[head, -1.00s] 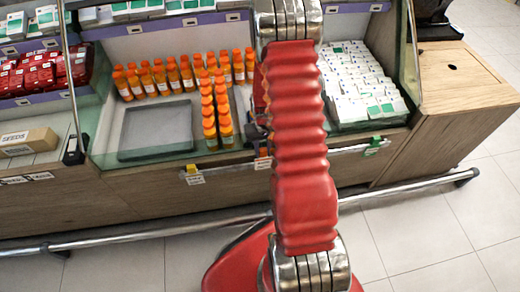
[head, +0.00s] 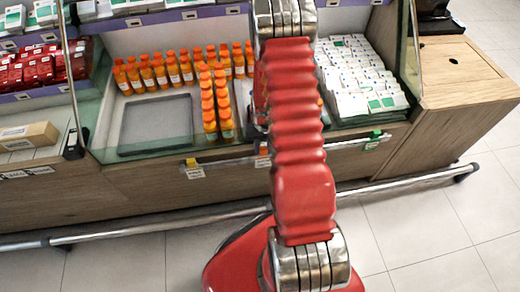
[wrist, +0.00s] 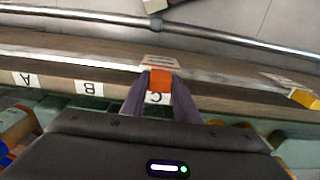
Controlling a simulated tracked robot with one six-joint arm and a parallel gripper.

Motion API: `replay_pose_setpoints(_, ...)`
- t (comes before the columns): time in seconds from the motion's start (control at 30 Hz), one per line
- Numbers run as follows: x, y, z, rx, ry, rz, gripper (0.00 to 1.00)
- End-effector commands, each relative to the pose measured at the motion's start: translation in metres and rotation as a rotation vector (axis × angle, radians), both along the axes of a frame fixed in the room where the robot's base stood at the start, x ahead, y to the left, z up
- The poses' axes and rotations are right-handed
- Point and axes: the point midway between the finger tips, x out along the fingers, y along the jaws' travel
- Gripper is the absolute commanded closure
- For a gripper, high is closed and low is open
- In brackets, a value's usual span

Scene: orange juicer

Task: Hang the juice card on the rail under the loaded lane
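The juice card (wrist: 160,61) is a small white card with an orange clip. In the wrist view my gripper (wrist: 160,84) has its two grey fingers closed on the orange clip. The card overlaps the rail (wrist: 218,76) at the label C; I cannot tell whether it touches or hangs on it. In the head view the white card (head: 262,162) shows at the rail, left of my red arm, which hides most of my gripper. Orange-capped juice bottles (head: 208,105) stand in a column and in rows at the back of the case.
A card with a yellow clip (head: 194,169) hangs on the rail to the left, and a green-clipped card (head: 375,140) hangs to the right. An empty grey tray (head: 156,125) lies left of the bottle column. A metal floor bar (head: 150,230) runs along the front of the counter.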

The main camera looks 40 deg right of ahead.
Motion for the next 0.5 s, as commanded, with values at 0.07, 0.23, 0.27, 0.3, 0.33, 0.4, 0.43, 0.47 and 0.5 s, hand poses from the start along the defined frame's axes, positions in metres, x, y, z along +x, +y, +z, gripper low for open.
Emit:
replay_pose_setpoints(0.07, 0.0009, -0.0005, 0.0006, -0.001, -0.002, 0.0, 0.67)
replay_pose_setpoints(0.23, -0.0002, 0.0, 0.0002, 0.0, 0.001, 0.0, 0.55)
replay_pose_setpoints(0.27, -0.0004, 0.0001, 0.0001, 0.0, 0.001, 0.0, 0.53)
replay_pose_setpoints(0.3, -0.0005, 0.0001, 0.0001, 0.001, 0.002, 0.0, 0.52)
replay_pose_setpoints(0.33, -0.0007, 0.0002, 0.0001, 0.001, 0.002, 0.0, 0.52)
replay_pose_setpoints(0.4, -0.0009, 0.0003, 0.0, 0.001, 0.003, 0.0, 0.52)
replay_pose_setpoints(0.43, -0.0009, 0.0003, 0.0, 0.001, 0.003, 0.0, 0.52)
replay_pose_setpoints(0.47, -0.001, 0.0004, -0.0001, 0.001, 0.003, 0.0, 0.52)
replay_pose_setpoints(0.5, -0.001, 0.0004, 0.0, 0.001, 0.003, 0.0, 0.52)
